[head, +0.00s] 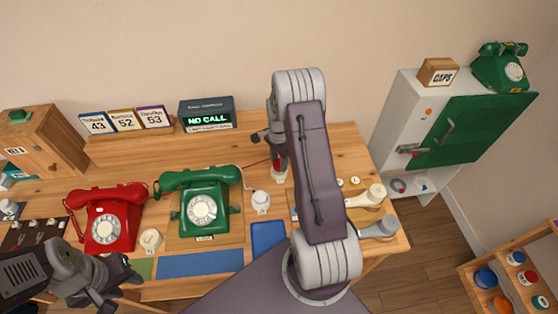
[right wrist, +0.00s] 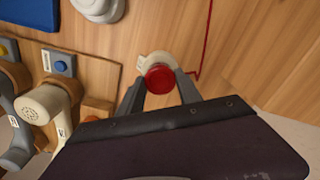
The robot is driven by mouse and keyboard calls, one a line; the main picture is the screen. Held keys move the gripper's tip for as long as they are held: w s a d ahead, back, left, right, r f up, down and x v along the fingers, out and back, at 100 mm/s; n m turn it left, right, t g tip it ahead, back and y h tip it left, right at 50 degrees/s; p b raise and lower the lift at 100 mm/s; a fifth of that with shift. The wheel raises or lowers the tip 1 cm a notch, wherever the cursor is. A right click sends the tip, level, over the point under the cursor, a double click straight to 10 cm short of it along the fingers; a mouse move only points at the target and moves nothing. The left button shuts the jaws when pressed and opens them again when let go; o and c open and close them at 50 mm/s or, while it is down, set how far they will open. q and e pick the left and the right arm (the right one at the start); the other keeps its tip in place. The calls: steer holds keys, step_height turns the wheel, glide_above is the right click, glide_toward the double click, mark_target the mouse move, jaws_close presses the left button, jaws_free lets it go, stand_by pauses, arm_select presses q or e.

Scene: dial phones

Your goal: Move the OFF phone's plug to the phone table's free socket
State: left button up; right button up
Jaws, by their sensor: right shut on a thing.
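My right gripper (head: 277,152) is at the back of the table, right of the display box. It is shut on a red-topped plug (right wrist: 159,78), whose pale round base shows beneath; the plug also shows in the head view (head: 277,166). A thin red cord (right wrist: 207,50) runs near it. A red dial phone (head: 103,220) and a green dial phone (head: 203,205) stand on the table (head: 140,160). A white round piece (head: 261,201) with a cord sits right of the green phone. My left gripper (head: 118,284) is empty and open at the front left. Which phone is OFF is unreadable.
A display box (head: 206,116) reads "NO CALL", beside number cards (head: 125,121). Pale and grey handsets (head: 372,196) lie at the right. A white cabinet (head: 403,100) with a green door carries another green phone (head: 500,68). My right arm hides part of the table.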

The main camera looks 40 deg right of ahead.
steer(key=shift+f+b, duration=0.4)
steer(key=shift+f, duration=0.3)
steer(key=o, duration=1.3)
steer(key=shift+c, duration=0.2)
steer(key=shift+r, duration=0.1)
step_height(320, 180, up, 9)
